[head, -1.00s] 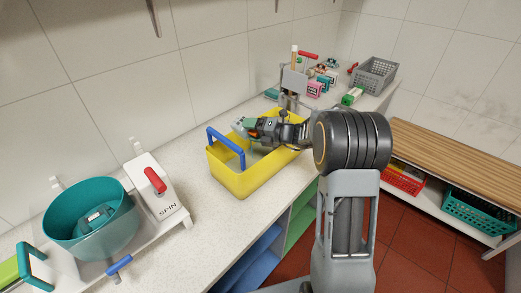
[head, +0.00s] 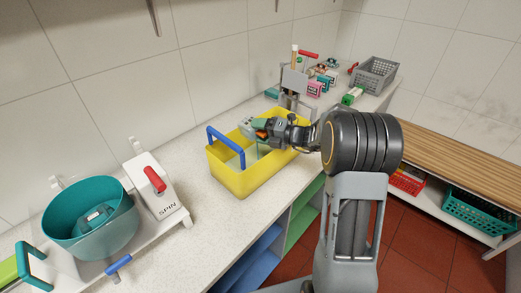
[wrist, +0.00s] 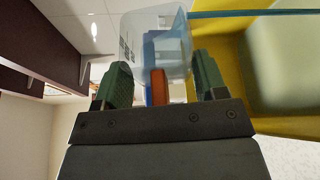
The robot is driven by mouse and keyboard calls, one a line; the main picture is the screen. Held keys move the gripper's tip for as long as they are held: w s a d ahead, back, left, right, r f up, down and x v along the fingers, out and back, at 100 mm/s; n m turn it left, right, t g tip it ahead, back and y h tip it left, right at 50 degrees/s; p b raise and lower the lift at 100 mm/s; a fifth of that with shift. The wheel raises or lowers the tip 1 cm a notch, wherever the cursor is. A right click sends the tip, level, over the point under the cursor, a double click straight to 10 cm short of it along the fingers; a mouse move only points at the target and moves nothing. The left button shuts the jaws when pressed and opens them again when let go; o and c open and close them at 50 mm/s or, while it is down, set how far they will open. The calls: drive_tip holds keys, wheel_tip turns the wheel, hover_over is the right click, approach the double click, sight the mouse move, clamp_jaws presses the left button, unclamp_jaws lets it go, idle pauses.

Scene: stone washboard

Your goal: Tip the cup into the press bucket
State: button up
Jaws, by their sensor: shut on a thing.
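The yellow press bucket (head: 243,183) with a blue handle (head: 226,146) stands on the counter. My gripper (head: 258,131) is over its open top, reaching in from the right. Its green fingers (wrist: 160,78) are shut on a clear cup (wrist: 135,28), which shows small and pale in the head view (head: 246,124). The cup looks tilted. A blue piece (wrist: 164,48) and an orange-red piece (wrist: 159,86) show at the cup between the fingers; I cannot tell if they are inside. The yellow bucket wall (wrist: 232,70) and a pale block-like shape (wrist: 285,62) lie beside the cup.
A teal bowl (head: 82,240) and a white SPIN unit (head: 156,190) with a red handle stand at left. Behind the bucket are a grey stand (head: 294,80), small boxes (head: 316,88) and a grey basket (head: 374,75).

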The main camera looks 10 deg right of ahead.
drive_tip(key=shift+s+d+r+m, duration=0.15)
drive_tip(key=shift+s+d+m, duration=0.1)
drive_tip(key=shift+s+d, duration=0.35)
drive_tip(key=shift+s+d+r+m, duration=0.1)
drive_tip(key=shift+s+d+m, duration=0.15)
drive_tip(key=shift+s+d, duration=0.35)
drive_tip(key=shift+w+d+r+m+y+p, duration=0.2)
drive_tip(key=shift+m+y+p, duration=0.45)
drive_tip(key=shift+p, duration=1.2)
drive_tip(key=w+a+n+h+b, duration=0.1)
drive_tip(key=a, duration=0.1)
drive_tip(key=w+a+f+n+b, duration=0.1)
drive_tip(key=w+a+b, duration=0.1)
drive_tip(key=shift+w+a+n+h, duration=0.25)
drive_tip(key=shift+w+n+h, duration=0.05)
drive_tip(key=shift+n+h, duration=0.05)
drive_tip(key=shift+s, duration=0.1)
